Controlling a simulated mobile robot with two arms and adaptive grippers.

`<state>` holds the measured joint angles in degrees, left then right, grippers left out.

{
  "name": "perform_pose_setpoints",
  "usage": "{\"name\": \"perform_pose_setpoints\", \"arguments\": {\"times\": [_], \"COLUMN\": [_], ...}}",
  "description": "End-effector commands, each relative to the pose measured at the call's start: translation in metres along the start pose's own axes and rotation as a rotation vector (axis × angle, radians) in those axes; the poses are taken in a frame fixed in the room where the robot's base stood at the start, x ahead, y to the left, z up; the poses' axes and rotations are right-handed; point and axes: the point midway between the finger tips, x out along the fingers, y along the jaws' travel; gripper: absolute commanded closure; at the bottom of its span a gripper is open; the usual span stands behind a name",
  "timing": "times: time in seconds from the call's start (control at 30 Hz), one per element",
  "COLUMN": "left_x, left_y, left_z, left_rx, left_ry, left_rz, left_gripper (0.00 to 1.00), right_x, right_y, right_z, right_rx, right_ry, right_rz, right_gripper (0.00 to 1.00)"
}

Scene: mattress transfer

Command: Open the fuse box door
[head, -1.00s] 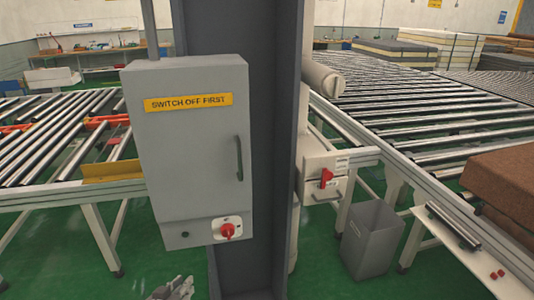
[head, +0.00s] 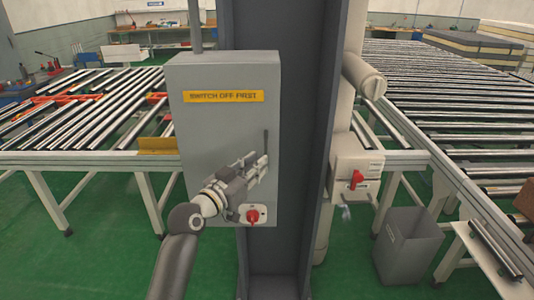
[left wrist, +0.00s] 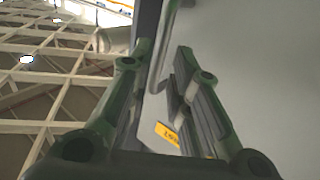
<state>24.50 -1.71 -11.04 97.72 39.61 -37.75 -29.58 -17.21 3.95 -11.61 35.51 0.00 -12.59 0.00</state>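The grey fuse box (head: 215,135) hangs on a dark column, its door shut. It has a yellow "SWITCH OFF FIRST" label (head: 223,96), a red rotary switch (head: 253,215) at the lower right, and a vertical dark handle (head: 266,142) near the right edge. My left gripper (head: 262,162) is in front of the door at the handle's lower part, covering some of it. In the left wrist view its two fingers (left wrist: 158,75) are apart, with the grey handle bar (left wrist: 167,40) between or just beyond their tips; contact cannot be told. My right gripper is out of view.
The dark column (head: 283,130) stands beside the box. A white box with a red switch (head: 356,180) is to the right, above a grey bin (head: 405,250). Roller conveyors (head: 90,110) stand on both sides. Green floor (head: 110,265) is open in front.

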Motion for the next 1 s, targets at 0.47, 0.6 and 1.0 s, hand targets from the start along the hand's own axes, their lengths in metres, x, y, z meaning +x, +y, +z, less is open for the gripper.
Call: {"name": "perform_pose_setpoints", "arguments": {"times": [0.47,0.6,1.0], "left_x": [0.050,0.054,0.054], "left_y": [0.000,0.000,0.000], "left_z": [0.000,0.000,0.001], "left_rx": [-0.002,-0.001,-0.001], "left_ry": [-0.001,0.000,0.000], "left_rz": [0.000,0.000,-0.001], "left_gripper": [0.81,0.81,0.96], "right_x": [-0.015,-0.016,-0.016], "right_y": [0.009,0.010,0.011], "right_z": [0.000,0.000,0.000], "right_rx": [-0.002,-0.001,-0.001], "right_ry": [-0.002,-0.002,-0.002], "right_rz": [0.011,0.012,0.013], "right_gripper": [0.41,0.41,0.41]}}
